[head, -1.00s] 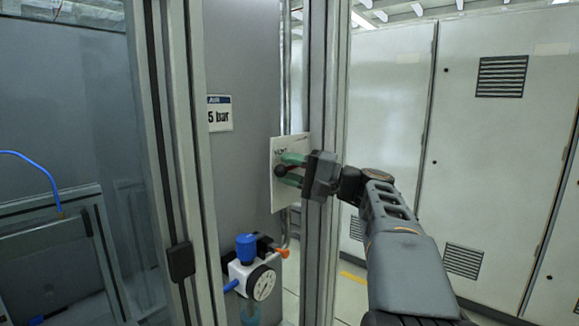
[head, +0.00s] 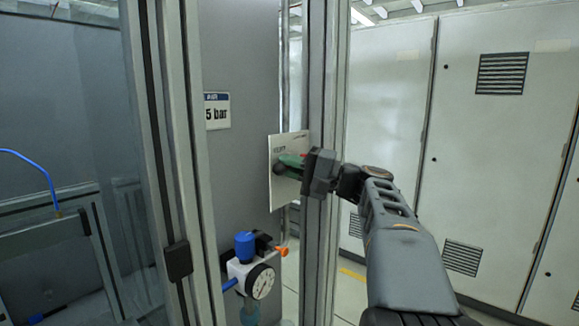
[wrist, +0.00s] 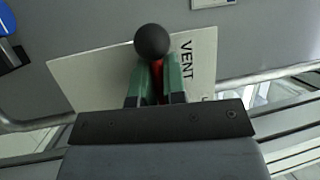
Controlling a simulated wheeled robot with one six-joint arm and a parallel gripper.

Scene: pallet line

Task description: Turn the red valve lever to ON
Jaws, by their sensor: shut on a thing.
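The red valve lever (wrist: 158,82) shows in the wrist view as a red strip ending in a dark round knob (wrist: 152,42). It lies in front of a white plate (wrist: 95,85) that reads VENT. My gripper (wrist: 153,80) has green fingers, one on each side of the red lever, and is shut on it. In the head view my gripper (head: 290,162) is at the white plate (head: 283,195), with the dark knob (head: 279,167) at its fingertips. The fingers hide most of the lever there, and I cannot read an ON mark.
A pressure gauge (head: 260,281) with a blue knob (head: 245,245) and an orange fitting sits below the plate. A metal post (head: 316,240) stands close to my gripper. Grey cabinets (head: 490,160) stand at the right.

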